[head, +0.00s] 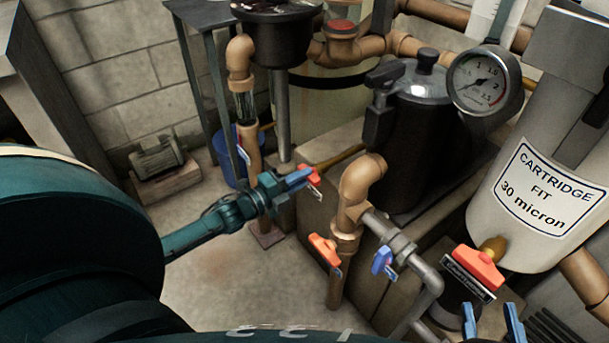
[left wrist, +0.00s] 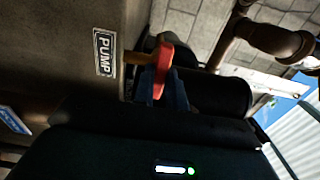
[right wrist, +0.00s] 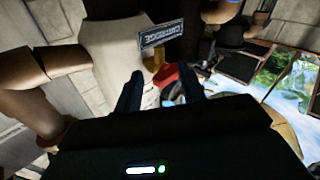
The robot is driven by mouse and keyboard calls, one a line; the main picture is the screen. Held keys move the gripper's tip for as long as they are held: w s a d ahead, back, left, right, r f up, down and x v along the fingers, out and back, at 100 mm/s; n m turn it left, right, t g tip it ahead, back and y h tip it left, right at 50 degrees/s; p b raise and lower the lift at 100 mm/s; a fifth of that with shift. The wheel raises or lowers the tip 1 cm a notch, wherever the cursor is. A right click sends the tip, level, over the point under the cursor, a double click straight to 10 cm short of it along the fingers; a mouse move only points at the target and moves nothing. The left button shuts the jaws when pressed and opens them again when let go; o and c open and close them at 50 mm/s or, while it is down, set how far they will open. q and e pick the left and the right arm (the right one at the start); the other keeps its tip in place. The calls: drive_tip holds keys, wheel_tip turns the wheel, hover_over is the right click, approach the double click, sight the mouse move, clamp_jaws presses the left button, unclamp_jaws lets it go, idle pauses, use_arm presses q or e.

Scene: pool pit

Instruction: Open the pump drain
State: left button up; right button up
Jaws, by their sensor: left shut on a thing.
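The pump drain has a red valve handle (left wrist: 165,62) beside a PUMP label (left wrist: 104,54) in the left wrist view. My left gripper (head: 304,179) is shut on this handle, its blue fingers on either side of it. In the head view only a small part of the red handle (head: 315,182) shows past the fingers. My right gripper (head: 493,318) is open and empty at the bottom right of the head view. Its two fingers stand apart in the right wrist view (right wrist: 160,88), below a CARTRIDGE label (right wrist: 161,36).
An orange-red handle (head: 477,267) sits below the white cartridge filter (head: 545,185). Another orange handle (head: 325,250) and a blue handle (head: 383,261) are on the pipes right of my left gripper.

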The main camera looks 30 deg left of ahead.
use_arm(q)
clamp_jaws()
drive_tip(key=n+p, duration=0.4)
drive_tip(key=n, duration=1.4)
drive_tip(key=shift+n, duration=0.3)
drive_tip(key=o, duration=0.7)
unclamp_jaws()
drive_tip(key=shift+o, duration=0.2)
